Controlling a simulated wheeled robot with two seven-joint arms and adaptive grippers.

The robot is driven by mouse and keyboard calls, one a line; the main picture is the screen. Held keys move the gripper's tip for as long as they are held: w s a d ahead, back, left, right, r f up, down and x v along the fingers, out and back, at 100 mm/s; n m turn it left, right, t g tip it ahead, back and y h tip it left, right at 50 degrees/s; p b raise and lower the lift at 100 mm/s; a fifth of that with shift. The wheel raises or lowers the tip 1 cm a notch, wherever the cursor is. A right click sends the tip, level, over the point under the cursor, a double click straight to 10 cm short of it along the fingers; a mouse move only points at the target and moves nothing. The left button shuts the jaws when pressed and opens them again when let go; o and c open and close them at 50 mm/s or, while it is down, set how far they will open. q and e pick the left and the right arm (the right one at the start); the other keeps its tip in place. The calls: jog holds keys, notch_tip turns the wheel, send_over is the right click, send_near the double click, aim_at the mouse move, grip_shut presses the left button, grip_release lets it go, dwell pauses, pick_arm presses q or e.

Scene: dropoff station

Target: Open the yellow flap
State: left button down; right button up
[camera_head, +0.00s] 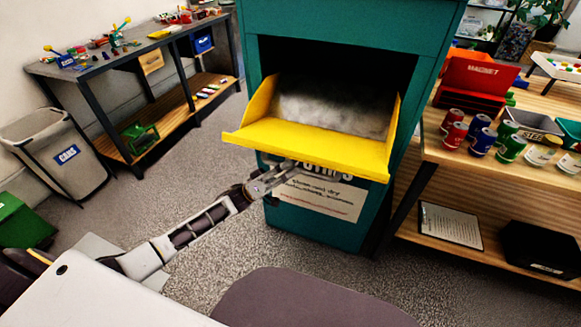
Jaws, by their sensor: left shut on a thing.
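The yellow flap (310,146) is on the front of a teal drop-off bin (313,215). It is tilted outward, with its yellow side walls standing up and a grey inner surface showing, and the dark opening is visible above it. My left gripper (292,168) reaches in from the lower left and is shut at the flap's front lower edge. The flap hides part of the fingertips, so the exact contact is hard to see. My right gripper is not in view.
A wooden shelf (450,165) with cans (453,121) and a red magnet box (476,83) stands close on the right. A workbench (120,53) and a grey cans bin (55,150) are on the left. The speckled floor between is clear.

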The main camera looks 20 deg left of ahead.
pick_arm(q)
jog(key=shift+r, duration=0.1)
jog(key=c, duration=1.4)
grip_release()
jog(key=shift+v, duration=6.1)
